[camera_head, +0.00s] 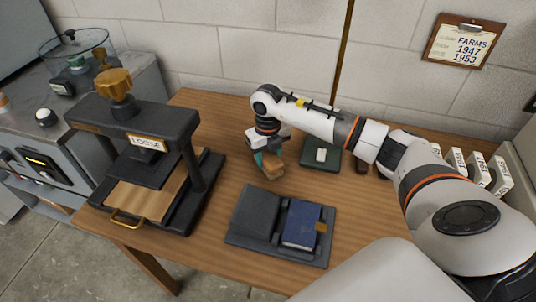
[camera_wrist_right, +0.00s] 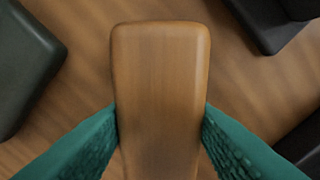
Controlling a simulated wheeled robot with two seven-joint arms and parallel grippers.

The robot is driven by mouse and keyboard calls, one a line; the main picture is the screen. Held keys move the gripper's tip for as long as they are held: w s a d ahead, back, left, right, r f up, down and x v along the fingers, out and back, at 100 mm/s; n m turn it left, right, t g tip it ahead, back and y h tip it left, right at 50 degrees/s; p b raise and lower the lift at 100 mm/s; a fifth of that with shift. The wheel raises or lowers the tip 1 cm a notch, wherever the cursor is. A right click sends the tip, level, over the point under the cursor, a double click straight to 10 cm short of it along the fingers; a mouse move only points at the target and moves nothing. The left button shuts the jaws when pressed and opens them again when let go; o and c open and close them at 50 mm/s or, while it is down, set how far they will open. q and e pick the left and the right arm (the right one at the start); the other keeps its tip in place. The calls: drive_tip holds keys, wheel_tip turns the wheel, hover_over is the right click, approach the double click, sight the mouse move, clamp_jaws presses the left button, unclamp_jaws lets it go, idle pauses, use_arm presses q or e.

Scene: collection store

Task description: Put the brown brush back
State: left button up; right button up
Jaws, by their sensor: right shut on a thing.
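The brown brush (camera_head: 270,168) is a wooden block with rounded edges. My right gripper (camera_head: 260,156) is shut on it near the middle of the wooden table. In the right wrist view the brush (camera_wrist_right: 160,75) stands between the green fingertips (camera_wrist_right: 160,135), with one pad against each side. The brush's underside is hidden, and I cannot tell whether it touches the table. Right of it lies a dark green tray (camera_head: 326,167) with a small white block (camera_head: 321,155) on it, partly behind my arm. My left gripper is not in view.
A black press (camera_head: 190,155) labelled LOOSE stands on the left of the table (camera_head: 205,235). A dark book cradle (camera_head: 240,235) with a blue book (camera_head: 301,223) lies in front. White labelled boxes (camera_head: 478,168) stand at the right. Bare wood surrounds the brush.

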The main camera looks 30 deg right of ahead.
sight(268, 154)
drive_tip(key=shift+f, duration=0.1)
drive_tip(key=o, duration=0.9)
wheel_tip(268, 154, up, 12)
drive_tip(key=shift+r+b, duration=0.25)
drive_tip(key=shift+b, duration=0.15)
